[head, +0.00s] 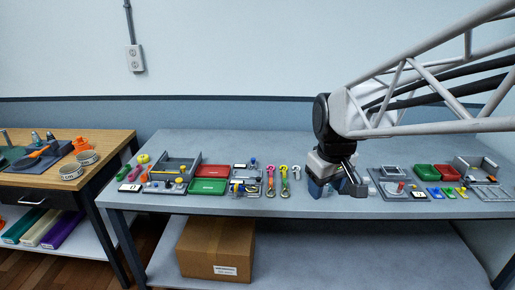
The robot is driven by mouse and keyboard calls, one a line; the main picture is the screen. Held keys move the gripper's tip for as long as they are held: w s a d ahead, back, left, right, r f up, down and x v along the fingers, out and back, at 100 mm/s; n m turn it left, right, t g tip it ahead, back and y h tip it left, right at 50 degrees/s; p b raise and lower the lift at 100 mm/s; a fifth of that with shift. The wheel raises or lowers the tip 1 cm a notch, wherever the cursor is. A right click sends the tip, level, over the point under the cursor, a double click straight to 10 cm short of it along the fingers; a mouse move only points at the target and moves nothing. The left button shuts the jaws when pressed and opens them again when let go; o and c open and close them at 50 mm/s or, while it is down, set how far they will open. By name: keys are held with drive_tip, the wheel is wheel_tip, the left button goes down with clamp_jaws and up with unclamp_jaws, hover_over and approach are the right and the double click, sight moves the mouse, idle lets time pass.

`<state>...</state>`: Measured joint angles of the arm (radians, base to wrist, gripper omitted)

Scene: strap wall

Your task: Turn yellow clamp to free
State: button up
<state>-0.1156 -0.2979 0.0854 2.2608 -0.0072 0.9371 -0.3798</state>
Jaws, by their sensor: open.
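I cannot tell for sure which part is the yellow clamp, as the pieces are very small here. A round yellow piece (143,158) lies at the bench's left end. My gripper (336,188) points down, low over the bench, right of these pieces. It is open, and I see nothing held in it. Whether any clamp is turned to free cannot be read at this size.
Red (213,171) and green (208,187) trays lie left of the fixture. Several coloured hooked tools (284,180) lie between it and my gripper. More small parts and trays (424,172) fill the right end. The bench's back strip (230,143) is clear. A wooden table (100,150) stands left.

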drive_tip(key=w+a+f+n, duration=0.25)
drive_tip(key=w+a, duration=0.25)
drive_tip(key=w, duration=0.5)
drive_tip(key=n+g, duration=0.2)
drive_tip(key=n, duration=0.8)
hover_over(235, 186)
wheel_tip(235, 186, down, 15)
drive_tip(key=shift+w+f, duration=0.1)
drive_tip(key=shift+w, duration=0.05)
drive_tip(key=shift+f, duration=0.1)
drive_tip(key=shift+f, duration=3.75)
drive_tip(key=shift+c, duration=0.3)
